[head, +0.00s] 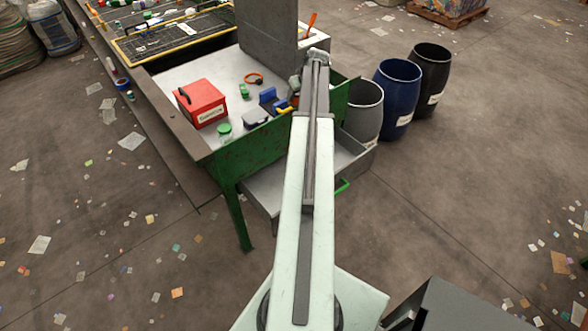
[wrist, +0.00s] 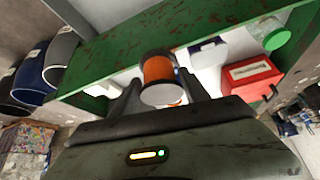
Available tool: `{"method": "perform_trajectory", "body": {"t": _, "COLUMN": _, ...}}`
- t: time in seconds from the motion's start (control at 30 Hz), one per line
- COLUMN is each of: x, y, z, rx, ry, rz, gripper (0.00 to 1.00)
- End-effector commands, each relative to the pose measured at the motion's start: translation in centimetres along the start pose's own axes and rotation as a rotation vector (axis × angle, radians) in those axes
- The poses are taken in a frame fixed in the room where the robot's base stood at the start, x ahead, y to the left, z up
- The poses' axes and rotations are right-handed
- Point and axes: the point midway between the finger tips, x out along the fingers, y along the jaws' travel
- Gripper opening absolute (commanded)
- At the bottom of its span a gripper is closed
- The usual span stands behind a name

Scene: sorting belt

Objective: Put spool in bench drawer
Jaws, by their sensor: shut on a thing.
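The spool (wrist: 158,72) has an orange-brown winding, a dark far rim and a pale near end. In the wrist view it sits between the fingers of my gripper (wrist: 160,92), which is shut on it. In the head view my arm hides the spool and the fingers. The grey bench drawer (head: 262,197) stands pulled out below the green bench top, with a green handle (head: 343,186) at its front. My arm crosses over the drawer's middle, so most of its inside is hidden.
On the bench (head: 213,158) are a red box (head: 202,103), a green-lidded jar (head: 224,133), an orange ring (head: 254,78) and small blue and dark items. A grey panel (head: 268,32) rises behind. Grey, blue and black barrels (head: 397,99) stand right. The floor has scattered scraps.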

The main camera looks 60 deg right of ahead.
Motion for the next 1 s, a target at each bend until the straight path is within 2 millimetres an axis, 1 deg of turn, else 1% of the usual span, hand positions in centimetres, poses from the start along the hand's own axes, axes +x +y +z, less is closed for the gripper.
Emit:
{"method": "perform_trajectory", "body": {"t": 0.17, "x": 0.4, "y": -0.1, "z": 0.3, "rx": -0.003, "ry": 0.000, "rz": -0.002, "gripper": 0.13}}
{"method": "perform_trajectory", "body": {"t": 0.27, "x": 2.2, "y": -0.3, "z": 2.1, "rx": -0.018, "ry": -0.003, "rz": -0.010, "gripper": 0.13}}
{"method": "perform_trajectory", "body": {"t": 0.37, "x": 5.3, "y": -0.9, "z": 5.6, "rx": -0.052, "ry": -0.008, "rz": -0.030, "gripper": 0.13}}
{"method": "perform_trajectory", "body": {"t": 0.4, "x": 6.7, "y": -1.2, "z": 7.2, "rx": -0.071, "ry": -0.010, "rz": -0.041, "gripper": 0.13}}
{"method": "perform_trajectory", "body": {"t": 0.5, "x": 10.1, "y": -2.0, "z": 11.1, "rx": -0.121, "ry": -0.013, "rz": -0.070, "gripper": 0.13}}
{"method": "perform_trajectory", "body": {"t": 0.57, "x": 11.9, "y": -2.5, "z": 13.3, "rx": -0.151, "ry": -0.014, "rz": -0.087, "gripper": 0.13}}
{"method": "perform_trajectory", "body": {"t": 0.6, "x": 13.2, "y": -2.8, "z": 14.8, "rx": -0.171, "ry": -0.015, "rz": -0.099, "gripper": 0.13}}
{"method": "perform_trajectory", "body": {"t": 0.67, "x": 15.0, "y": -3.2, "z": 17.0, "rx": -0.201, "ry": -0.013, "rz": -0.116, "gripper": 0.13}}
{"method": "perform_trajectory", "body": {"t": 0.7, "x": 16.1, "y": -3.6, "z": 18.4, "rx": -0.221, "ry": -0.012, "rz": -0.128, "gripper": 0.13}}
{"method": "perform_trajectory", "body": {"t": 0.8, "x": 18.5, "y": -4.3, "z": 21.4, "rx": -0.267, "ry": -0.008, "rz": -0.154, "gripper": 0.13}}
{"method": "perform_trajectory", "body": {"t": 0.9, "x": 20.1, "y": -4.9, "z": 23.5, "rx": -0.304, "ry": -0.005, "rz": -0.175, "gripper": 0.13}}
{"method": "perform_trajectory", "body": {"t": 1.0, "x": 20.9, "y": -5.2, "z": 24.6, "rx": -0.326, "ry": 0.000, "rz": -0.188, "gripper": 0.13}}
